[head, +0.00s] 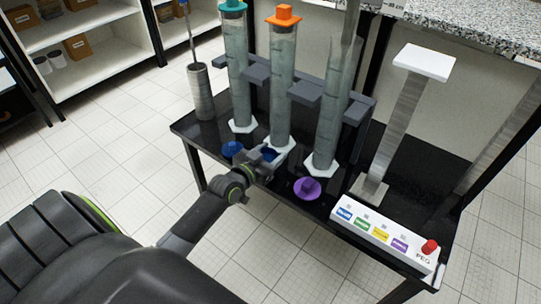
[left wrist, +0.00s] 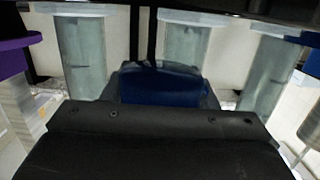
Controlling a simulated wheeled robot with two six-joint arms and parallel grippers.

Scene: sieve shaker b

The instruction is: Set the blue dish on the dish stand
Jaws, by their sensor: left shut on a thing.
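My left gripper (head: 267,156) is shut on a dark blue dish (head: 269,154), low over the front of the black table. In the left wrist view the blue dish (left wrist: 160,84) sits between the fingers. Another blue piece (head: 232,149) lies to the left of the gripper on the table. A tall grey post with a flat white top (head: 424,62), which looks like the dish stand, is at the right, well apart from the gripper. Its top looks empty. My right gripper is not in view.
Tall clear cylinders (head: 282,85) on white bases stand just behind the gripper, in a dark rack (head: 312,88). A purple dish (head: 307,190) lies to the right. A button panel (head: 385,238) sits at the front right. A metal cup (head: 200,92) stands at the back left.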

